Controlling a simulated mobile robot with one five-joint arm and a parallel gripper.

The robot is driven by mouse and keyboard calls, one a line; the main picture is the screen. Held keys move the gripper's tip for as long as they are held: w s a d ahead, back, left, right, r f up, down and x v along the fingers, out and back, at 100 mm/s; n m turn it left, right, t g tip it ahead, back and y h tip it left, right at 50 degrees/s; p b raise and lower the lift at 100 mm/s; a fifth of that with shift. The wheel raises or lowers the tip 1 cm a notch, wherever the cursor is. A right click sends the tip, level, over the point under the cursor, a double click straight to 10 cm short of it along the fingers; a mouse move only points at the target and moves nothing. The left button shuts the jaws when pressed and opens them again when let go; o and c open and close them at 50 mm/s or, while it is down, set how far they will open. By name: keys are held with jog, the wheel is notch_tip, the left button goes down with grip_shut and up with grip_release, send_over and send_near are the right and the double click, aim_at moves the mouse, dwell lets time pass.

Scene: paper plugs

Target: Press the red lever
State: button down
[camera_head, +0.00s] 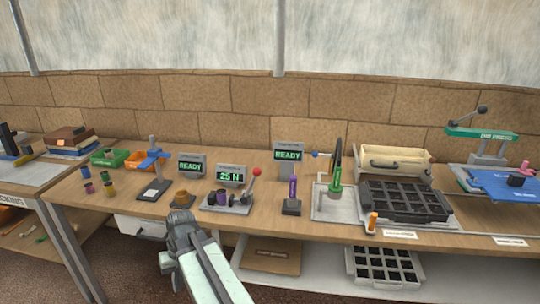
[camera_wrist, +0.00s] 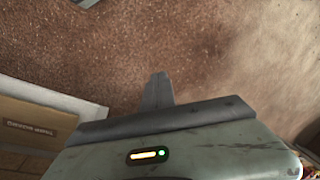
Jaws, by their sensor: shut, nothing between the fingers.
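The red lever (camera_head: 257,172) is a dark stick with a red ball on top, standing upright on the right of a small grey press (camera_head: 226,201) at the middle of the bench. A dark cup sits on this press, and a display reading "25 N" (camera_head: 231,176) stands behind it. My gripper (camera_head: 180,216) is shut and empty, at the bench's front edge, to the left of the lever and apart from it. In the wrist view the shut fingers (camera_wrist: 157,90) point over brown floor; the lever is not in that view.
A brown ring-shaped piece (camera_head: 184,198) lies just behind my gripper. A blue-armed stand (camera_head: 153,172) is to the left, a purple tool (camera_head: 292,194) on a black base to the right. Farther right is a black compartment tray (camera_head: 405,201). A cardboard box (camera_wrist: 30,125) shows in the wrist view.

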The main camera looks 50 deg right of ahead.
jog(key=s+d+r+m+t+y+p, duration=0.25)
jog(key=d+r+m+t+p, duration=0.2)
jog(key=d+r+p, duration=1.1)
jog(key=s+d+r+m+t+p, duration=0.1)
jog(key=s+d+r, duration=0.3)
jog(key=d, duration=0.4)
jog(key=s+d+r+m+t+h+p, duration=0.1)
jog(key=s+d+r+m+t+p, duration=0.1)
jog(key=s+d+r, duration=0.3)
jog(key=s+d+r+m+t+p, duration=0.1)
jog(key=s+d+r, duration=0.4)
jog(key=d, duration=0.8)
notch_tip(320, 180, up, 3)
jog(key=shift+s+d+r+m+t, duration=0.1)
jog(key=shift+s+d+m+t, duration=0.25)
jog(key=shift+m, duration=0.7)
jog(key=shift+w+a, duration=0.1)
jog(key=shift+w, duration=0.05)
jog(key=w+r+b+x, duration=0.1)
jog(key=b+x, duration=0.3)
jog(key=x, duration=0.8)
jog(key=shift+w+a+r+b, duration=0.3)
jog(key=shift+w+r+b, duration=0.15)
jog(key=shift+w, duration=0.2)
